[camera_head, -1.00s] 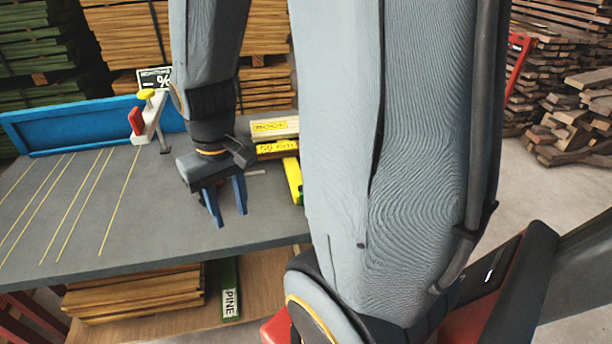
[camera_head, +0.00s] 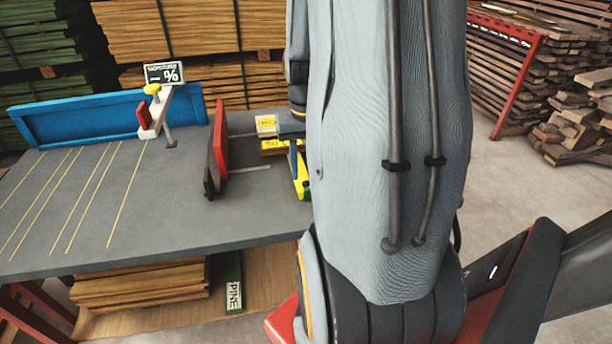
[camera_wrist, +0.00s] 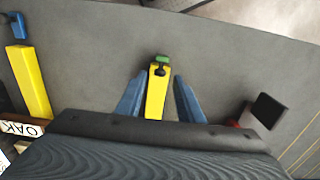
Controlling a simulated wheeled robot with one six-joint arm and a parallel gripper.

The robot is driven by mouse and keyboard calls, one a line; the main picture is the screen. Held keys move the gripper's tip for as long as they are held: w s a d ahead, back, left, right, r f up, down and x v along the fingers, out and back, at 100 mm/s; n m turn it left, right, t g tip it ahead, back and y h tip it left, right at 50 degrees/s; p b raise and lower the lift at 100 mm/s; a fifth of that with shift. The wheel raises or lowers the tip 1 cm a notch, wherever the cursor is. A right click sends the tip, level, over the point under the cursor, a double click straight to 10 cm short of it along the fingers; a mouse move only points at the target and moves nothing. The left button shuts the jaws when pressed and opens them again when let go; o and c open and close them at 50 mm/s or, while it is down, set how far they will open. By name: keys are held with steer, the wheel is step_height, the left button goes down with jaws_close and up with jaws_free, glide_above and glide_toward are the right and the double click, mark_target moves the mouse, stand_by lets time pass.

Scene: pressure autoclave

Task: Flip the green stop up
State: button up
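The green stop (camera_wrist: 163,59) is a small green piece at the far end of a narrow yellow bar (camera_wrist: 156,95), with a dark round knob beside it. My gripper (camera_wrist: 159,74) is open, with its two blue fingers on either side of the yellow bar and a gap showing at each side. The fingertips are near the green end. In the head view, the yellow bar (camera_head: 302,178) shows at the right of the grey table, with a blue finger beside it. My arm hides most of the gripper there.
A red and black upright piece (camera_head: 218,145) stands on the grey table (camera_head: 130,210) left of my gripper. A blue fence (camera_head: 90,125) and a white clamp with a yellow knob (camera_head: 153,90) are farther left. Another yellow bar (camera_wrist: 30,85) lies left in the wrist view.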

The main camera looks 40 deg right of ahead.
mark_target(305, 174)
steer(key=shift+f, duration=1.6)
jaws_close()
steer(key=shift+p, duration=0.4)
steer(key=shift+w+d+g+y+p, duration=0.25)
steer(key=shift+w+g+y+p, duration=0.15)
steer(key=shift+g+p, duration=0.2)
steer(key=shift+w+d+f+g+y+p, duration=0.15)
steer(key=shift+w+f+g+y+p, duration=0.15)
steer(key=shift+g+p, duration=0.2)
